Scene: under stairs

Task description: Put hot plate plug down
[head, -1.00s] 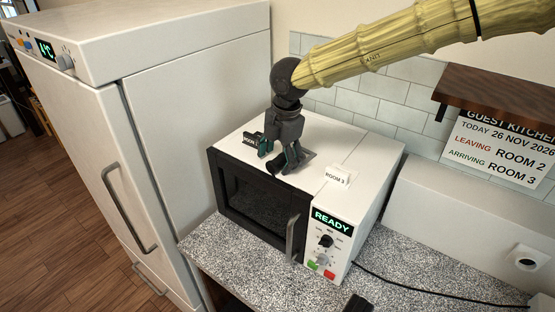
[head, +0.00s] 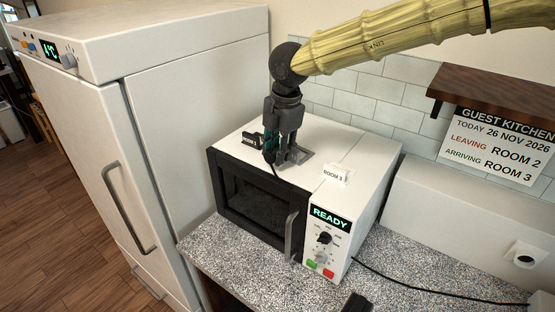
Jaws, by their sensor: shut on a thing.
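My gripper (head: 288,158) points down at the top of the white microwave (head: 331,144), near its front left part. Its fingers are close together, shut on a small dark thing that I take to be the hot plate plug (head: 270,156). The fingers hide much of it, and I cannot tell whether it touches the microwave top. A small black piece with a white label (head: 251,140) is just left of the gripper. A grey patch (head: 301,156) shows on the microwave top beside the fingertips.
A white card reading ROOM 3 (head: 335,174) stands on the microwave, right of my gripper. A tall white fridge (head: 190,75) stands close on the left. The speckled counter (head: 400,262) has a black cord across it. A wall socket (head: 524,254) and wooden shelf (head: 497,93) are at right.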

